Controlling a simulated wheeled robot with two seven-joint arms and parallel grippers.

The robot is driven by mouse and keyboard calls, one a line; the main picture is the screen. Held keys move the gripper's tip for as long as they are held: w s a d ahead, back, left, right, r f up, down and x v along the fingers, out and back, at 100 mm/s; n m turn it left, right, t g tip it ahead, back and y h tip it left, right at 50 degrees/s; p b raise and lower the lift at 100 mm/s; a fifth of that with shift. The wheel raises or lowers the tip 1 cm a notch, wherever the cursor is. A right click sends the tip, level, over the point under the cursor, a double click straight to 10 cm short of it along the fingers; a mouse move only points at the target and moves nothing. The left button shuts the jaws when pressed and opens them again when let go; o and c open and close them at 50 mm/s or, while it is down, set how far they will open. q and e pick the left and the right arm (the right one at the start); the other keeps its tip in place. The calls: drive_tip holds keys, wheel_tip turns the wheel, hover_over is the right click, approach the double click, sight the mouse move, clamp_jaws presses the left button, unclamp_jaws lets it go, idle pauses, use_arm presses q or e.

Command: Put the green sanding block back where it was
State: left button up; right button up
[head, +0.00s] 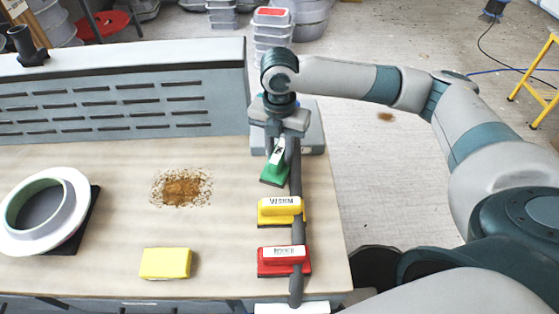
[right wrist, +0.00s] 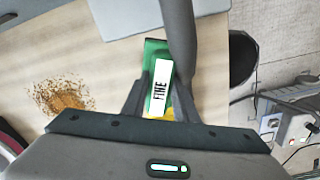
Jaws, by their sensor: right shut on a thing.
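The green sanding block (head: 273,174) has a white label and is at the far right part of the table in the head view, in line with the other blocks. It also shows in the right wrist view (right wrist: 154,47), where its label reads "FINE" or similar. My right gripper (head: 276,148) is shut on the green block from above, with a finger on each side. The block looks slightly turned. I cannot tell whether its base touches the table. My left gripper is not in view.
A yellow sanding block (head: 281,211) and a red one (head: 284,260) stand nearer along the right edge, beside a dark bar (head: 297,225). A yellow sponge (head: 165,263), brown dust (head: 182,188) and a white ring-shaped mould (head: 72,205) lie to the left. A slotted grey panel (head: 120,95) closes the back.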

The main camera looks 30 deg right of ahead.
sight(279, 150)
drive_tip(key=shift+f+p, duration=0.45)
drive_tip(key=shift+f, duration=1.4)
drive_tip(key=o, duration=1)
drive_tip(key=shift+f, duration=0.15)
drive_tip(key=shift+o, duration=0.2)
wheel_tip(279, 150, up, 11)
drive_tip(key=b, duration=0.2)
drive_tip(key=shift+b, duration=0.4)
drive_tip(key=shift+r, duration=0.65)
